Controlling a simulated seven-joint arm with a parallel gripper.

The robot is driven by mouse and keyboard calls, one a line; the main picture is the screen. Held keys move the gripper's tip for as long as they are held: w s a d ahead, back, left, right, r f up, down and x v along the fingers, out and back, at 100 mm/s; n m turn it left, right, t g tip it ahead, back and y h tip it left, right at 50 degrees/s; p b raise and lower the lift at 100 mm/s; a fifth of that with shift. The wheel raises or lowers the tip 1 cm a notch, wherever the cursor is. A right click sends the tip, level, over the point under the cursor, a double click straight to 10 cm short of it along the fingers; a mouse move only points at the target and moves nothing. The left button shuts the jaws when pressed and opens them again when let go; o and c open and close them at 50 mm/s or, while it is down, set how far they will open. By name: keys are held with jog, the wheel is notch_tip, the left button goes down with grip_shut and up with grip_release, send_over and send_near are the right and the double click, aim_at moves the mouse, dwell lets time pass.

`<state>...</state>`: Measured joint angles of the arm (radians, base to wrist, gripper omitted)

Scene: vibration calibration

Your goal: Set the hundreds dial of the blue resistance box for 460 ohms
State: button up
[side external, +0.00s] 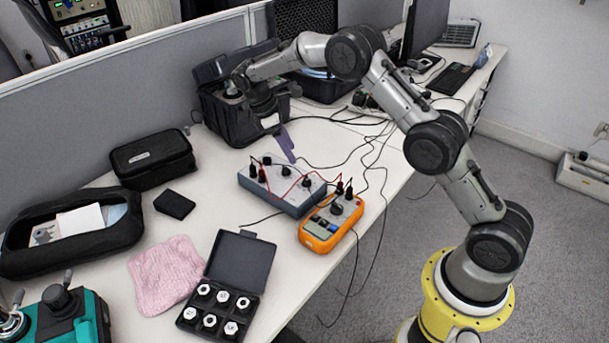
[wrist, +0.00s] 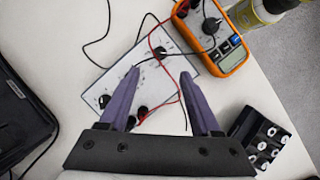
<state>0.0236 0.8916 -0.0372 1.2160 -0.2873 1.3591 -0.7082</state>
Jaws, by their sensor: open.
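The blue resistance box (side external: 286,201) is a flat grey-blue case on the table, with black knobs and plugs with red and black leads on its top. In the wrist view the box (wrist: 165,88) lies below my fingers, with one black knob (wrist: 160,53) near its far side and another (wrist: 104,101) at its left. I cannot tell which is the hundreds dial, and the dial markings are too small to read. My gripper (side external: 289,153) hangs above the back of the box. In the wrist view its purple fingers (wrist: 160,73) are apart and empty.
An orange multimeter (side external: 318,239) stands right beside the box, with leads looping around both. An open black case of several silver fittings (side external: 188,318) and a pink cloth (side external: 165,273) lie nearer the camera. A black toolbox (side external: 228,122) stands behind.

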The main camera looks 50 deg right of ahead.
aim_at(307, 178)
jog(key=x, duration=1.1)
jog(key=shift+r, duration=0.1)
grip_shut()
